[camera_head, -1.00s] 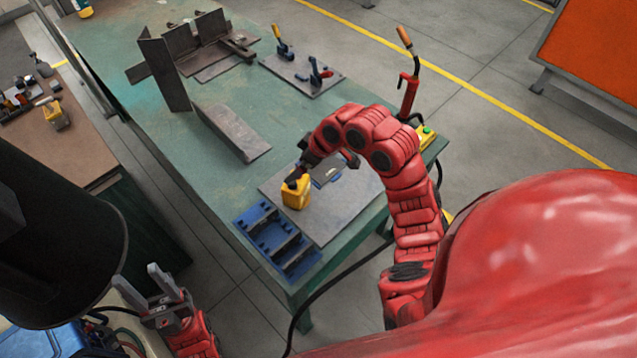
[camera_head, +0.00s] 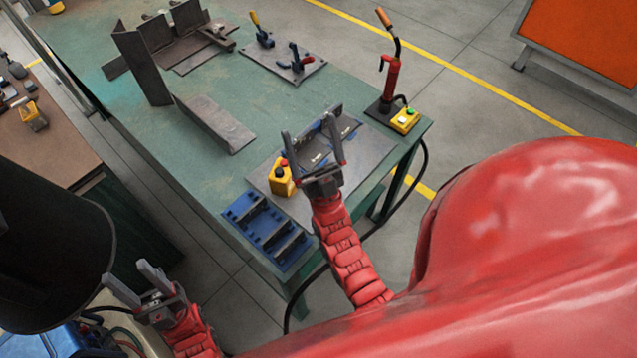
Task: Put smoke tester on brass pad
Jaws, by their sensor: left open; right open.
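A small yellow container-like item (camera_head: 282,181) with a red and dark top stands on a flat grey plate (camera_head: 300,207) at the near end of the green table. It may be the smoke tester, but I cannot tell for sure. I cannot make out a brass-coloured pad. My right gripper (camera_head: 308,126) is open over the plate, just right of the yellow item. Its fingers point to the far side and partly hide a dark flat piece (camera_head: 335,138) with blue parts. My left gripper (camera_head: 125,272) is open and empty at lower left, off the table.
A blue rack (camera_head: 262,228) lies at the table's near-left edge. A red torch-like tool (camera_head: 390,75) stands beside a yellow button box (camera_head: 405,121) on the right. An angled steel piece (camera_head: 215,124) and clamps (camera_head: 296,60) lie further back. Another yellow item (camera_head: 33,116) is on the left bench.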

